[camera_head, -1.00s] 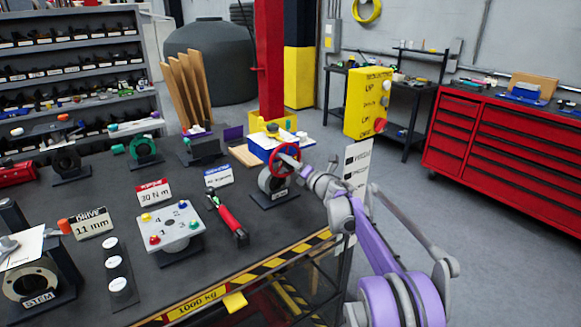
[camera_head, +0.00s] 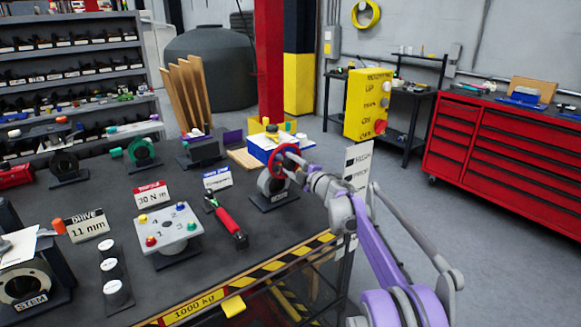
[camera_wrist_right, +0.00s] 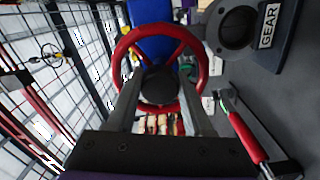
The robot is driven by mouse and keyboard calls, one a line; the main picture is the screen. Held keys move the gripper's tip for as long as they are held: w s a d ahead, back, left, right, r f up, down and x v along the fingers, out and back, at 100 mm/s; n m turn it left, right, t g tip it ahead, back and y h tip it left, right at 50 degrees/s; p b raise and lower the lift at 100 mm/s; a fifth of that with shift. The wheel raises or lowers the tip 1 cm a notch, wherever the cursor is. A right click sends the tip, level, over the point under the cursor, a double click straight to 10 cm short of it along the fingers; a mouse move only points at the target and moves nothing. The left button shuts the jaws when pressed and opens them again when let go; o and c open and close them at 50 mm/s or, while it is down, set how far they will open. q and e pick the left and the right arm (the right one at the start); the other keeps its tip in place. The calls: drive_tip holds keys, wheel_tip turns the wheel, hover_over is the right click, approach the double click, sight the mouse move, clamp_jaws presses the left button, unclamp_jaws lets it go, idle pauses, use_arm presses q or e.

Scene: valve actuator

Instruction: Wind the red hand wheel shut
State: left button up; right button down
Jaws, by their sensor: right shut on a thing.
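In the right wrist view the spoked red wheel (camera_wrist_right: 181,32) faces the camera, with a dark round hub in the middle. My right gripper (camera_head: 298,172) reaches the wheel from the right. In the wrist view its two fingers (camera_wrist_right: 160,92) lie on either side of the hub, across the near part of the wheel, and are shut on the wheel. The exact contact is hidden by the fingers. My left gripper is not in view.
A blue-and-white box (camera_head: 270,150) stands behind the wheel. A yellow control pendant (camera_head: 370,103) hangs to the right. The striped bench edge (camera_head: 262,275) runs in front.

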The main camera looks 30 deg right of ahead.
drive_tip(key=shift+m, duration=1.1)
drive_tip(key=shift+c, duration=1.5)
unclamp_jaws()
drive_tip(key=s+b, duration=0.1)
drive_tip(key=s, duration=0.9)
drive_tip(key=shift+s+d, duration=0.4)
